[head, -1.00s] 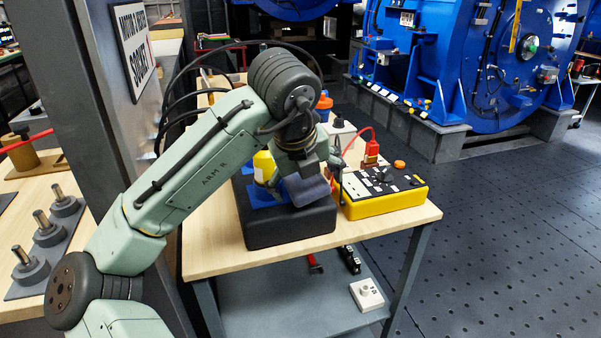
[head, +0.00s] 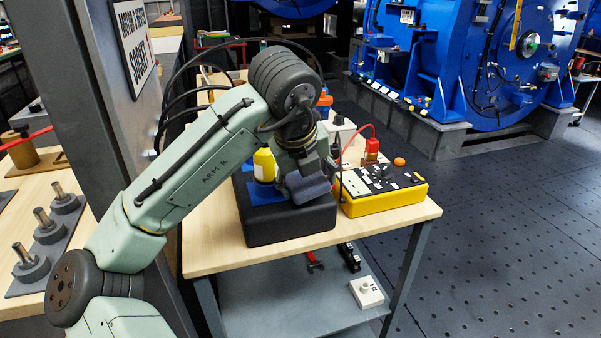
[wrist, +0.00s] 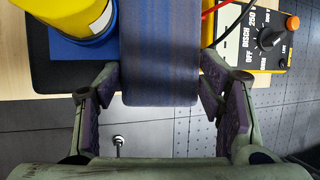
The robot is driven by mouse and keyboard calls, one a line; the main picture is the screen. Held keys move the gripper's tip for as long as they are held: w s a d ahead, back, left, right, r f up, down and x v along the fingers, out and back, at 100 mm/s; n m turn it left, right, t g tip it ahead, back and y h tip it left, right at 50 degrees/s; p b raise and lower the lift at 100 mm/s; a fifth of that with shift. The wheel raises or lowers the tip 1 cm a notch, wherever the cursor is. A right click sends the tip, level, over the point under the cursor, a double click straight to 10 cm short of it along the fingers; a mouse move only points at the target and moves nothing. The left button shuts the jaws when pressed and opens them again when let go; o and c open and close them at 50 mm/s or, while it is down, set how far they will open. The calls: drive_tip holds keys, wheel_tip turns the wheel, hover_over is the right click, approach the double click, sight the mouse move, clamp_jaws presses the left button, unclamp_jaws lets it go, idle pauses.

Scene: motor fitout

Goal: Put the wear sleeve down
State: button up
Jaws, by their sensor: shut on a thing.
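The wear sleeve (wrist: 160,45) is a dull blue-grey, finely striped piece between the two fingers of my gripper (wrist: 158,88) in the wrist view. My gripper is shut on it, with a finger at each side. In the head view my gripper (head: 305,172) is over the right part of a black padded block (head: 288,228) on the wooden bench. The sleeve is low over the block there, partly hidden by the gripper. I cannot tell whether it touches the block.
A yellow bottle (head: 264,166) stands on a blue pad (head: 262,192) left of the gripper. A yellow-and-black tester (head: 385,190) with a red lead is close on the right. Bare bench top (head: 208,235) shows at the left. A lower shelf (head: 270,300) holds small items.

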drive_tip(key=shift+c, duration=0.7)
drive_tip(key=shift+r, duration=0.1)
